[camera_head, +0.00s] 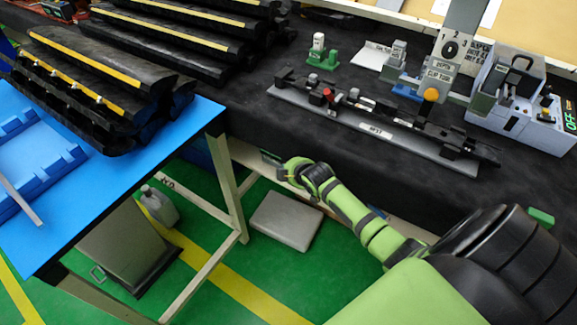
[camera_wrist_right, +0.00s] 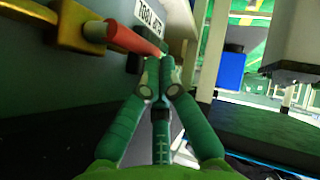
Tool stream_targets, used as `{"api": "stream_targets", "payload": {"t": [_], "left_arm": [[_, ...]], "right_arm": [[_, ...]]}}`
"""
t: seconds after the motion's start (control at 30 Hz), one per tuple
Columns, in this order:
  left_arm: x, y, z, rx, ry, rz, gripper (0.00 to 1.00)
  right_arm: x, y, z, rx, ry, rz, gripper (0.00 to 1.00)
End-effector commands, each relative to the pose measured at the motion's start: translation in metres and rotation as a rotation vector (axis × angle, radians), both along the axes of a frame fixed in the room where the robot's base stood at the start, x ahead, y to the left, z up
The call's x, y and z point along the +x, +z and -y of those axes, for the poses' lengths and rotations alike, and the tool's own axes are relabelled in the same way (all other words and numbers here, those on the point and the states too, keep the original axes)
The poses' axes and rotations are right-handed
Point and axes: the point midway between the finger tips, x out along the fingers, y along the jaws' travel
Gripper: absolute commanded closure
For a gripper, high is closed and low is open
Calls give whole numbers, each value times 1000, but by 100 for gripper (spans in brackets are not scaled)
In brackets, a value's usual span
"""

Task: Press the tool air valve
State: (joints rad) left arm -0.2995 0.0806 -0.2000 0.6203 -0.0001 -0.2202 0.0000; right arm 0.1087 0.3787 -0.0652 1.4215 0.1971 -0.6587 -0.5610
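The tool air valve shows in the right wrist view: a red lever (camera_wrist_right: 135,40) on a brass-coloured body (camera_wrist_right: 92,28), fixed to a dark panel under a white label (camera_wrist_right: 155,18) whose print appears upside down. The lever points toward the middle of the picture. My right gripper (camera_wrist_right: 160,72) has its green fingers together at the tips, with nothing seen between them. The tips are just beside the lever's free end; whether they touch cannot be told. In the head view my right gripper (camera_head: 286,167) is at the bench's front side; the valve is hidden there. My left gripper is out of view.
A blue-topped table (camera_head: 120,190) stands at left. A grey slab (camera_head: 286,221) lies on the floor below.

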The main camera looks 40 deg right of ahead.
Motion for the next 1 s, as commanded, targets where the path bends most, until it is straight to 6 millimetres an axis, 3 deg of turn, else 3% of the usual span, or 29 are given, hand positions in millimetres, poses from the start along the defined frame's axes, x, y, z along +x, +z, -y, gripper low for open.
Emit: {"api": "stream_targets", "payload": {"t": [0.67, 1.0], "left_arm": [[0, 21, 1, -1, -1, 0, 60], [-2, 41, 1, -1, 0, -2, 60]], "right_arm": [[4, -3, -2, -56, 1, -131, 100], [3, -8, -3, -122, 1, -294, 100]]}}
